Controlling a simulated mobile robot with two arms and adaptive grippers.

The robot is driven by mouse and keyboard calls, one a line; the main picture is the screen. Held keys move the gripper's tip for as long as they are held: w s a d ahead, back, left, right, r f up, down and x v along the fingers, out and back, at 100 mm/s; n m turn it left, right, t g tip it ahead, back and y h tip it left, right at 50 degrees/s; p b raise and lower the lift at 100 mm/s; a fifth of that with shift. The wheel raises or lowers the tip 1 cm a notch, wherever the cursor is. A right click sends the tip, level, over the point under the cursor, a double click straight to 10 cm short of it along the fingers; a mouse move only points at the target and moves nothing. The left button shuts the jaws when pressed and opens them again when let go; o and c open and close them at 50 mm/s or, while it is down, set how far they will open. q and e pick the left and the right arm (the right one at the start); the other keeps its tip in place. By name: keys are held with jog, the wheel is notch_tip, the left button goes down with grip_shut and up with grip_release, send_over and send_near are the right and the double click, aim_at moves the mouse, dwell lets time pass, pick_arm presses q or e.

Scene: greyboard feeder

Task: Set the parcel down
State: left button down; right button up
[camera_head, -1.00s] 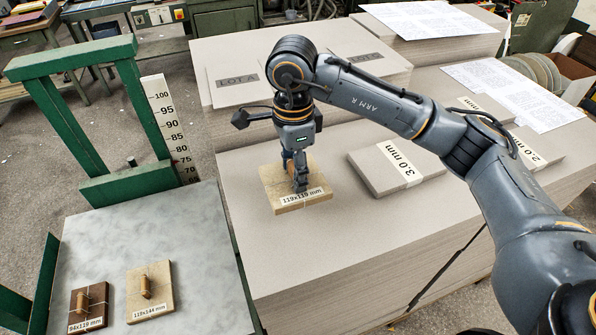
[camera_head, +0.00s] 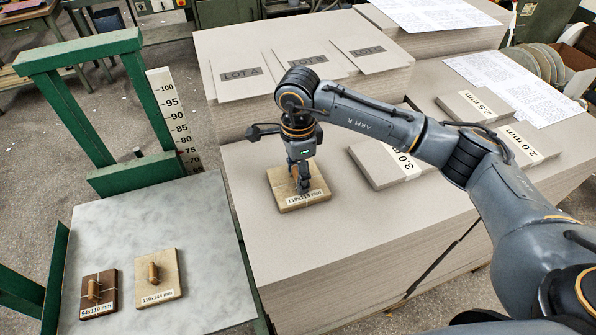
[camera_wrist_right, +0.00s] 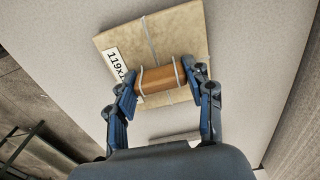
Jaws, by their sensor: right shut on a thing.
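The parcel is a square tan board (camera_head: 284,183) labelled 119x119 mm, tied with string, with a brown wooden handle (camera_wrist_right: 160,77) on top. It is at the left front of the large greyboard stack (camera_head: 330,255). My right gripper (camera_head: 302,186) points down and is shut on the handle; in the right wrist view its blue fingers flank both ends. The board looks flat, on or very close to the stack's top; I cannot tell whether it touches. The gripper hides part of the handle in the head view. My left gripper is not in view.
A 3.0 mm board pile (camera_head: 378,172) lies right of the parcel. LOT A boards (camera_head: 240,78) lie on the stack behind. Two smaller handled blocks (camera_head: 98,293) (camera_head: 168,272) lie on the marble-topped table (camera_head: 205,215) at left, by a green frame. The stack's front left top is clear.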

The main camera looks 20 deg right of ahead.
jog(key=o, duration=1.5)
jog(key=shift+o, duration=0.2)
jog(key=shift+r+p, duration=0.15)
jog(key=shift+p, duration=0.15)
notch_tip(320, 180, up, 12)
jog(key=b, duration=0.4)
